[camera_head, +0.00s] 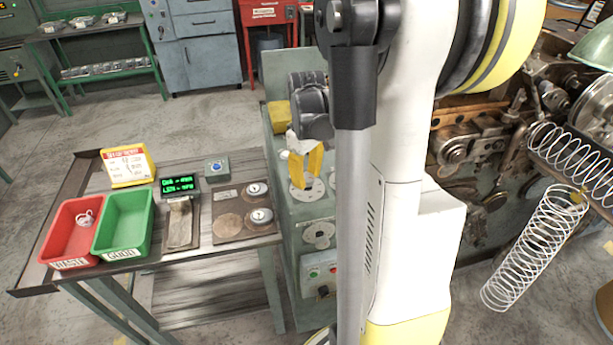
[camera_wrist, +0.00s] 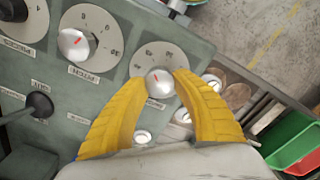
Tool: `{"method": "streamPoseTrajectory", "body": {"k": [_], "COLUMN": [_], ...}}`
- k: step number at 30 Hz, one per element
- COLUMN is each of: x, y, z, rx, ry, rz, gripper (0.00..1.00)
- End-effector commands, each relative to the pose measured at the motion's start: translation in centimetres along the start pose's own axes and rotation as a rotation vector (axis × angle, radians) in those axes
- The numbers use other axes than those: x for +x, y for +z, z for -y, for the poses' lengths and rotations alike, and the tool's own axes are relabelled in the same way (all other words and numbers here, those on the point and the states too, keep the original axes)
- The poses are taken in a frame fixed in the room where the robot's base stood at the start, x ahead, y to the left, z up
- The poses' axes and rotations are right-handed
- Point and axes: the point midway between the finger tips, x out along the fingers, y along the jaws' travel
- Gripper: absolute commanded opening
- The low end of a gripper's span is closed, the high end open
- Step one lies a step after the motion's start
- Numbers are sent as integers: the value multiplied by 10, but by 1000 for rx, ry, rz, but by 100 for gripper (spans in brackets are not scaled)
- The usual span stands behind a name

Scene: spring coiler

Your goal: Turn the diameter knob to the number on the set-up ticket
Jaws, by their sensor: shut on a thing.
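In the wrist view, a silver knob (camera_wrist: 160,83) with a red pointer mark sits on a pale round dial (camera_wrist: 172,52) with dark numbers. Its name label is hidden, and its numbers are hard to read. The yellow fingers of my gripper (camera_wrist: 161,79) are shut on this knob, one tip at each side. In the head view, my gripper (camera_head: 304,183) reaches down to the dials on the green machine panel (camera_head: 315,213); the knob is hidden there. The set-up ticket (camera_head: 128,165), a yellow-framed card with a red header, stands on the side table; its figures are too small to read.
The pitch knob (camera_wrist: 75,44) is left of the held knob, with another dial (camera_wrist: 22,17) beyond it. A black-knobbed lever (camera_wrist: 38,106) stands at lower left. The table carries a red bin (camera_head: 70,232), a green bin (camera_head: 123,222) and a lit display (camera_head: 180,185).

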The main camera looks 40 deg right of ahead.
Motion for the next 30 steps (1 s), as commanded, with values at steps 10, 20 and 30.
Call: {"method": "streamPoseTrajectory", "body": {"k": [10, 20, 30], "x": [0, 0, -5], "y": [0, 0, 0], "z": [0, 0, 0], "rx": [-27, -26, -25], "ry": [-1, -1, 0], "rz": [1, 1, 0], "gripper": [2, 55, 55]}}
